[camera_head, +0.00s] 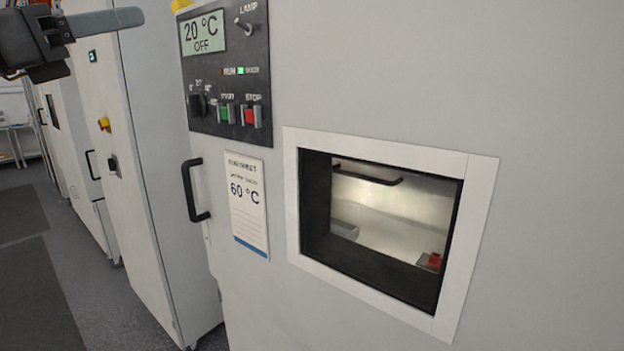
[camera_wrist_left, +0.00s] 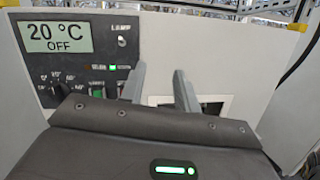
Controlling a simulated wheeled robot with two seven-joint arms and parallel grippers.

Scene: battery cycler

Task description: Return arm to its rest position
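My left gripper (camera_head: 125,18) is at the top left of the head view, raised in front of a tall cabinet (camera_head: 155,180) and left of the control panel (camera_head: 225,70). It touches nothing that I can see. In the left wrist view the two grey fingers (camera_wrist_left: 158,80) stand apart with nothing between them, so it is open. The panel display (camera_head: 204,33) reads 20 °C OFF and also shows in the wrist view (camera_wrist_left: 58,38). My right gripper is in neither view.
The chamber front has a black handle (camera_head: 193,190), a 60 °C card (camera_head: 247,203) and a white-framed window (camera_head: 391,164). A red object (camera_head: 434,260) shows inside. The panel has a lamp switch (camera_head: 244,26), a knob (camera_head: 197,106) and green and red buttons. Floor (camera_head: 85,285) is open at the left.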

